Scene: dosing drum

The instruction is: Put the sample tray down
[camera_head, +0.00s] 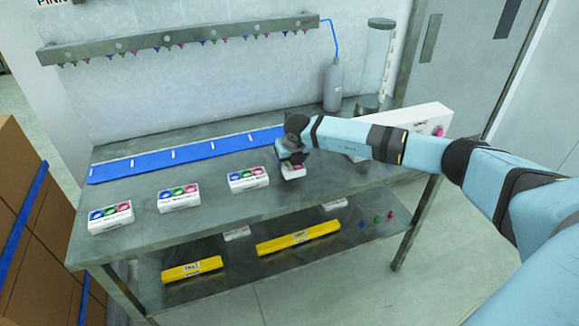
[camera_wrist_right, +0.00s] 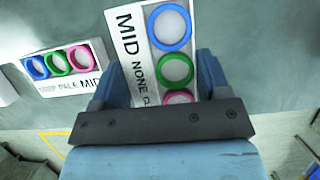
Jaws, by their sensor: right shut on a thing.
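My right gripper (camera_head: 291,157) is over the right half of the metal bench, pointing down. It is shut on a white sample tray (camera_head: 292,173), mostly hidden under the gripper in the head view. In the right wrist view the held tray (camera_wrist_right: 146,50) lies between the fingers (camera_wrist_right: 160,92). It shows a blue, a green and a pink ring and the words "MID" and "NONE". I cannot tell whether its underside touches the bench top (camera_head: 225,212). My left gripper is not in view.
Three similar trays stand in a row to the left: one nearest (camera_head: 249,179), one in the middle (camera_head: 178,196), one far left (camera_head: 111,217). A blue strip (camera_head: 185,155) lies behind them. A grey bottle (camera_head: 333,85) and a white box (camera_head: 425,121) stand at the back right.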

